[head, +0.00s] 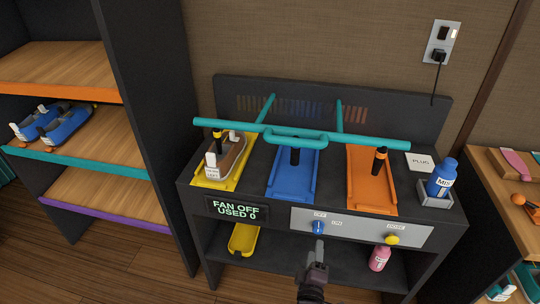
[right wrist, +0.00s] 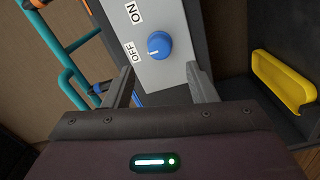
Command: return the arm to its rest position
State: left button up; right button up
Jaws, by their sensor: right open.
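My right gripper (head: 318,250) is in front of the dark console, just below the blue knob (head: 318,227) on its grey panel. In the right wrist view the open fingers (right wrist: 158,88) stand apart with nothing between them, and the blue knob (right wrist: 159,45) lies beyond their tips. The knob's white mark points toward the OFF label. The display (head: 237,210) reads "FAN OFF USED 0". My left gripper is in neither view.
The console has yellow, blue (head: 293,172) and orange (head: 371,178) trays under a teal rail (head: 300,135); a shoe (head: 225,158) sits in the yellow one. A yellow tray (head: 243,239) and pink bottle (head: 379,258) are on the lower shelf. Shelving stands left, a table right.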

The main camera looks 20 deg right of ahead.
jog(key=shift+f, duration=0.1)
jog(key=s+a+f+m+g+y, duration=0.1)
jog(key=s+f+g+y, duration=0.1)
jog(key=s+f, duration=0.45)
jog(key=s+a+f+m+g+y, duration=0.1)
jog(key=s+f+g+y, duration=0.15)
jog(key=f, duration=0.75)
jog(key=s+a+f+g+y, duration=0.1)
jog(key=s+f+g+y, duration=0.15)
jog(key=s+f, duration=0.45)
jog(key=s+a+f+m+g+y, duration=0.1)
jog(key=s+f+m+g, duration=0.1)
jog(key=s+f, duration=0.4)
jog(key=s+a+f+m+g+y, duration=0.1)
jog(key=s+f+g, duration=0.4)
jog(key=s, duration=0.9)
jog(key=shift+s+a+f+m, duration=0.15)
jog(key=shift+a+f+m, duration=0.15)
jog(key=shift+f+m, duration=0.4)
jog(key=shift+s+a+f, duration=0.1)
jog(key=shift+s+f, duration=0.05)
jog(key=shift+s, duration=0.05)
jog(key=shift+c, duration=0.4)
